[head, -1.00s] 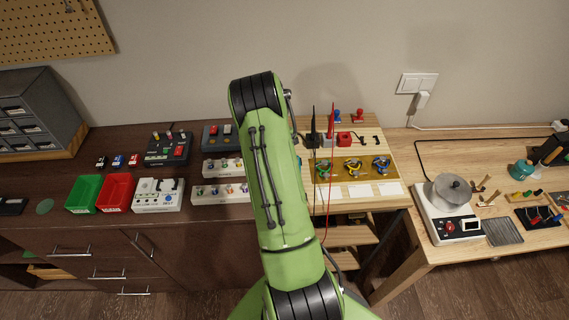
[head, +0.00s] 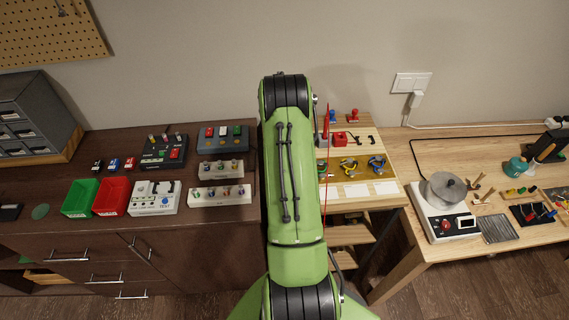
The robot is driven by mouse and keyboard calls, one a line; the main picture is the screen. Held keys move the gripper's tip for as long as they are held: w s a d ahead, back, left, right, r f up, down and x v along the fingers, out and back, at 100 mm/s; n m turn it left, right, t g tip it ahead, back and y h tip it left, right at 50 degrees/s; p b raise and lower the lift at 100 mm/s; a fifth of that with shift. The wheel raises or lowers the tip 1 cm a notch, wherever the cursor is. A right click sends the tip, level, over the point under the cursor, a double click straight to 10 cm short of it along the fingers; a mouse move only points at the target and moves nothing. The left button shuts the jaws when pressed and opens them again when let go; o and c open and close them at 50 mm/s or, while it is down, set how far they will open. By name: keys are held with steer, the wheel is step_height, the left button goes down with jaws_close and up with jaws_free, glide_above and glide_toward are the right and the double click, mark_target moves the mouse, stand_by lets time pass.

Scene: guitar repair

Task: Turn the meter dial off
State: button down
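No meter dial can be made out for certain. A white tester box (head: 152,198) with a small blue knob (head: 165,200) on its right side sits on the dark bench, but I cannot tell whether it is the meter. My gripper is not visible.
Green (head: 80,198) and red (head: 112,196) bins sit left of the tester box. Boxes with switches (head: 164,152) stand behind. Yellow-and-blue parts (head: 349,166) lie right of my arm. A pot (head: 443,188) sits on a white heater at the right.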

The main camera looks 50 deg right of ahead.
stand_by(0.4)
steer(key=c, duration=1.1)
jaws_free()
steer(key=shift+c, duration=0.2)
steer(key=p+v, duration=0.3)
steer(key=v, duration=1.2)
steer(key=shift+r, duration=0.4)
